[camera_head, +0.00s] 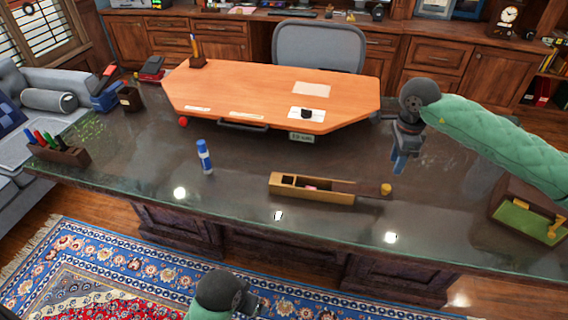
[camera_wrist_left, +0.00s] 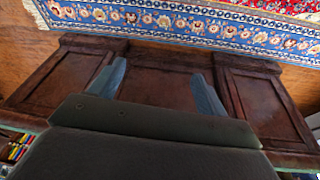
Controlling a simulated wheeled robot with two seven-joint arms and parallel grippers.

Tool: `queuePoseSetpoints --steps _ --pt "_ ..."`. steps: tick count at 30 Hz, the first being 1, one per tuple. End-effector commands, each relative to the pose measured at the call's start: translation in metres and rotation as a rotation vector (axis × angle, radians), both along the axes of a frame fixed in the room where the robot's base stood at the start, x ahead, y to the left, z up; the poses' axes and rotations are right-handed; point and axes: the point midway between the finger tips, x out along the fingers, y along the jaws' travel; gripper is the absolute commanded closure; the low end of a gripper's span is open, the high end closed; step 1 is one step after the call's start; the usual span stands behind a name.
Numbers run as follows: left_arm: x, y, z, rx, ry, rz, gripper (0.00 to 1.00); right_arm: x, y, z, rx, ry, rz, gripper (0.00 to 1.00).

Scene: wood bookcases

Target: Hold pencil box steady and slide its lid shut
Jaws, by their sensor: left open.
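The pencil box (camera_head: 318,195) is a long, narrow wooden box on the dark desk near its front edge. Its left part is open, and a small pinkish item shows inside. A dark strip, which looks like the lid (camera_head: 358,190), juts out past the box's right end. A small yellow knob or cylinder (camera_head: 386,189) is at its far end; I cannot tell if it is attached. My right gripper (camera_head: 399,163) hangs above and behind the box's right side, apart from it. My left gripper (camera_wrist_left: 157,88) is open and empty, in front of the desk.
A blue-white glue stick (camera_head: 204,157) stands left of the box. A pen holder (camera_head: 58,149) is at the desk's left, a green-topped wooden box (camera_head: 527,215) at its right. An orange board (camera_head: 270,95) covers the back. The desk around the pencil box is mostly clear.

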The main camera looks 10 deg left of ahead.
Motion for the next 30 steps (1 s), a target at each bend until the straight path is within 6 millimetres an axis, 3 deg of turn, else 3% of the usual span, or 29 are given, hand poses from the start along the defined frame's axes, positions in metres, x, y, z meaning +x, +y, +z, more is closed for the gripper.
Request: queuePoseSetpoints --steps 1,9,30 --pt "0.016 0.003 0.009 0.008 -0.032 -0.004 0.24 0.000 0.000 0.000 0.000 0.000 0.000 0.64" --pt "0.083 0.009 0.054 0.043 -0.172 -0.036 0.24 0.000 0.000 0.000 0.001 0.000 0.000 0.64" --pt "0.223 0.013 0.173 0.214 -0.477 -0.153 0.24 0.000 0.000 0.000 0.001 0.000 0.000 0.64"
